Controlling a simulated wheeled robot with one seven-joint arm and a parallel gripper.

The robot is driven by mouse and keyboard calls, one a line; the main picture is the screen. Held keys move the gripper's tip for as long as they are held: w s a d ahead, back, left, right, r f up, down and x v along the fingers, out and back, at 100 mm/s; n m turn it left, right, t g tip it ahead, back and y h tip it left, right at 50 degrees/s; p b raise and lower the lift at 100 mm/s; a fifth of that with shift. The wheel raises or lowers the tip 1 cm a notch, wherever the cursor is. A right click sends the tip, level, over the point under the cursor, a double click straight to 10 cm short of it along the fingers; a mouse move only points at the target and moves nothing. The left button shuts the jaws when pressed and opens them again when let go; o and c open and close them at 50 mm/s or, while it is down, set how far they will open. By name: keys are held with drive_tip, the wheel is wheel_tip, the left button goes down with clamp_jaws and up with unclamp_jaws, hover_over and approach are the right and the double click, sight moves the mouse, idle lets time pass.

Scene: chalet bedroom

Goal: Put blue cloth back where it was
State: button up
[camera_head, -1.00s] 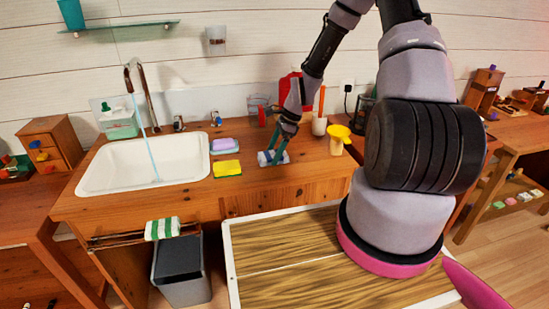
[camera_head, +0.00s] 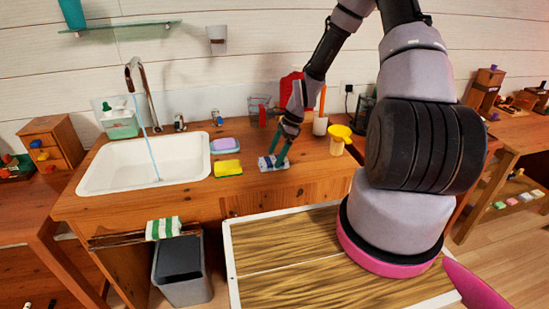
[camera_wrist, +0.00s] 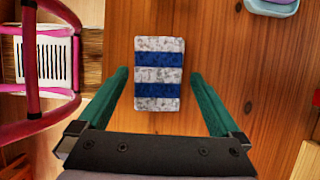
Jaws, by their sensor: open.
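The blue cloth (camera_head: 272,163), striped blue and patterned white, lies flat on the wooden counter, right of the yellow sponge. It also shows in full in the wrist view (camera_wrist: 159,73), lying in front of my gripper. My gripper (camera_head: 277,156) points down over the cloth, and its green fingers are spread. In the wrist view my gripper (camera_wrist: 159,78) has one finger on each side of the cloth, with wood showing between finger and cloth on both sides.
The yellow sponge (camera_head: 228,168) and purple soap on its dish (camera_head: 224,146) lie left of the cloth, beside the white sink (camera_head: 140,165). A yellow funnel-like item (camera_head: 339,135) stands to the right. A green-striped cloth (camera_head: 163,228) hangs on a rail at the counter front.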

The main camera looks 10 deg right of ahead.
drive_tip(key=s+d+r+n+t+h, duration=0.1)
drive_tip(key=s+d+r+n, duration=0.1)
drive_tip(key=r, duration=0.8)
drive_tip(key=s+d+r+n+t+h, duration=0.1)
drive_tip(key=s+d+r+n, duration=0.15)
drive_tip(key=r, duration=0.75)
drive_tip(key=s+d+r+n+t+h, duration=0.1)
drive_tip(key=s+r+n, duration=0.15)
drive_tip(key=r, duration=0.75)
drive_tip(key=s+r+n+t, duration=0.4)
drive_tip(key=s+r+n, duration=0.2)
drive_tip(key=s+r, duration=0.7)
drive_tip(key=shift+s+a+r+n, duration=0.35)
drive_tip(key=shift+s+n, duration=0.05)
drive_tip(key=shift+s, duration=0.8)
